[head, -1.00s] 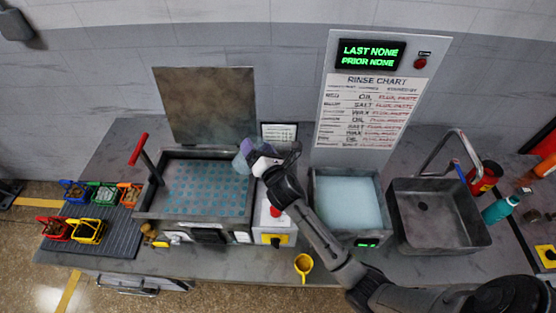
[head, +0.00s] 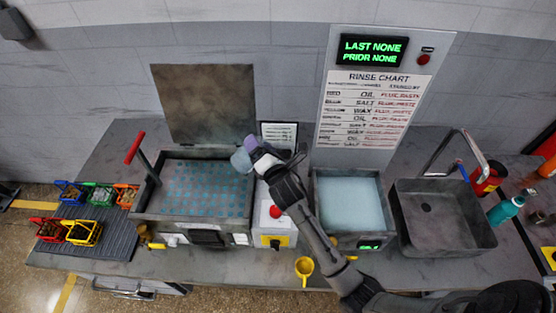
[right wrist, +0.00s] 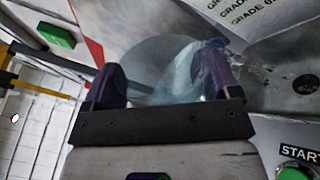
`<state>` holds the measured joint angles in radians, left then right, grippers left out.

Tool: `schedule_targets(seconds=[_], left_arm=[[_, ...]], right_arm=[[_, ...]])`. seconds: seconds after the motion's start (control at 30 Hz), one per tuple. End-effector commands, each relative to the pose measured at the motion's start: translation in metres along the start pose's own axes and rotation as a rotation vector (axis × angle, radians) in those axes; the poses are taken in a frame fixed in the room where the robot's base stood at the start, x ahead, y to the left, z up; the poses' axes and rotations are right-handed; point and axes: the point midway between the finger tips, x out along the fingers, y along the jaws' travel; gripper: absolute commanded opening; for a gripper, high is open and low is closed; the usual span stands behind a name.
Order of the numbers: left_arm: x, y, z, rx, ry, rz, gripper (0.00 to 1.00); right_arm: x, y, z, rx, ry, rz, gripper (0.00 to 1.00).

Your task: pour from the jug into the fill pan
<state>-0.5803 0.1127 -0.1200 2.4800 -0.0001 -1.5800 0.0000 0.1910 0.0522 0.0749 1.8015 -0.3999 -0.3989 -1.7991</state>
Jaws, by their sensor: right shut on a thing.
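The jug (head: 240,161) is a small translucent pale-blue vessel. My right gripper (head: 249,151), with purple fingers, is shut on it. It holds the jug above the right rim of an open grey basin (head: 151,202) with a teal dotted floor, which looks to be the fill pan. In the right wrist view the jug (right wrist: 178,78) lies between the two fingers and looks tilted. I cannot make out a stream or the liquid level. My left gripper is not in view.
A raised lid (head: 204,103) stands behind the basin, with a red-handled lever (head: 135,148) at its left. A control box with a red button (head: 275,211) and a water-filled tank (head: 352,205) lie to the right. Small coloured baskets (head: 100,195) are at far left.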

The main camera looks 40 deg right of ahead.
Motion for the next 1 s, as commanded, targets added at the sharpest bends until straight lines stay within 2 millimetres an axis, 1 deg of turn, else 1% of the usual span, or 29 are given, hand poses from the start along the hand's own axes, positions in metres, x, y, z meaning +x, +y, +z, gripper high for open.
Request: schedule_targets(seconds=[0.43, 1.0], left_arm=[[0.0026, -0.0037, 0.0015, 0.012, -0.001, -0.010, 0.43], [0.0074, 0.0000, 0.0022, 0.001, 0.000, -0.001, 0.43]], right_arm=[[0.0022, 0.0028, -0.0019, 0.026, -0.004, 0.002, 0.54], [-0.0002, 0.0023, -0.0021, 0.066, -0.007, 0.003, 0.54]])
